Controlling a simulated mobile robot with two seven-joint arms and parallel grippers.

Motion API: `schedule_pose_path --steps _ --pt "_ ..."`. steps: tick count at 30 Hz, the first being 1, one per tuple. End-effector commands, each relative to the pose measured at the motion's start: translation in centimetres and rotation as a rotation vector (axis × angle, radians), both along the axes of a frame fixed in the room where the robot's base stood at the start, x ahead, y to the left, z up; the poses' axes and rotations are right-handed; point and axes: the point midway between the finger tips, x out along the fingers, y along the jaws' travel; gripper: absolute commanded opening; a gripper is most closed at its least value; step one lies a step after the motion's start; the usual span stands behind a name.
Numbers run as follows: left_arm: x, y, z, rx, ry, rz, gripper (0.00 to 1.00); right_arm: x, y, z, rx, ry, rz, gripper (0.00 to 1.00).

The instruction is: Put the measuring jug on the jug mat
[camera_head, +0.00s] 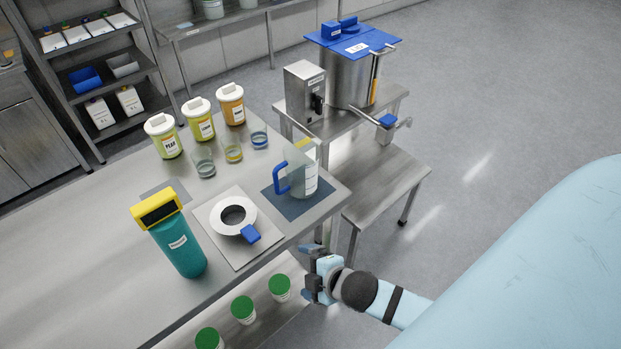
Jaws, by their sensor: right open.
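The measuring jug (306,178) is clear with a blue handle on its left side. It stands upright on the dark blue jug mat (304,208), near the right end of the steel table. My right gripper (306,271) is open and empty, in front of the table's edge and below the jug in the picture, apart from it. My left gripper is not in view.
A teal container with a yellow top (178,240) and a white ring on a pale board (233,216) stand left of the mat. Lidded tubs (199,122) and small glasses are behind. A steel filler (346,75) stands back right. Green-lidded jars (243,309) are below the front edge.

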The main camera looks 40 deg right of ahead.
Motion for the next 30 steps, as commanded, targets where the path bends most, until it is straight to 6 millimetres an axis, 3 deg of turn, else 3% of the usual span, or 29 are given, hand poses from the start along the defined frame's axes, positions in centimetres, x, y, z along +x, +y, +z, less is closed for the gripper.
schedule_pose_path --steps 3,9,20,23,30 --pt "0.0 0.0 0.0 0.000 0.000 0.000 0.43 -2.6 2.0 -2.0 0.415 0.090 -0.246 1.00" --pt "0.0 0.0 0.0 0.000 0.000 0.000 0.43 -4.7 3.3 -3.3 0.801 0.165 -0.492 1.00" --pt "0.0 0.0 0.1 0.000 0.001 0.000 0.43 -5.0 3.4 -3.4 0.857 0.175 -0.530 1.00" --pt "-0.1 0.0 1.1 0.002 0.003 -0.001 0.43 -5.0 3.4 -2.3 0.856 0.174 -0.530 1.00" --pt "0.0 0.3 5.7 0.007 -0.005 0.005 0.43 -5.0 3.1 2.2 0.852 0.169 -0.535 1.00"
